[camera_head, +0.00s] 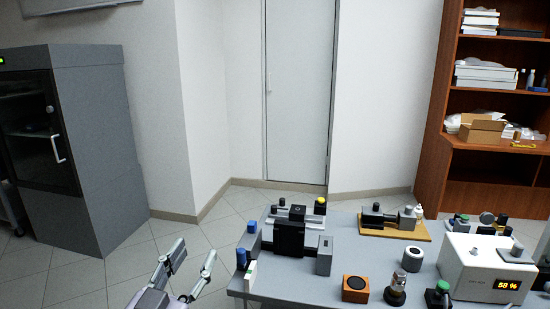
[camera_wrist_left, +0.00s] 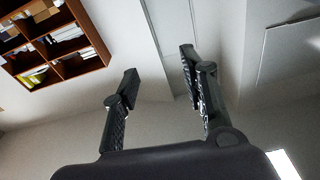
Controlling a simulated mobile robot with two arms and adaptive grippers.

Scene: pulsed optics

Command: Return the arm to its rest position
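My left gripper (camera_head: 194,262) is at the bottom of the head view, to the left of the grey table (camera_head: 335,225) and apart from it. Its two fingers are spread with nothing between them. In the left wrist view the same gripper (camera_wrist_left: 158,85) shows its fingers wide apart and empty, with wall, ceiling and a shelf behind them. My right gripper is not in either view.
The table holds a black device (camera_head: 290,232), an orange-brown box (camera_head: 355,289), a wooden board with an instrument (camera_head: 394,229) and a white unit with a display (camera_head: 484,270). A grey cabinet (camera_head: 95,150) stands left.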

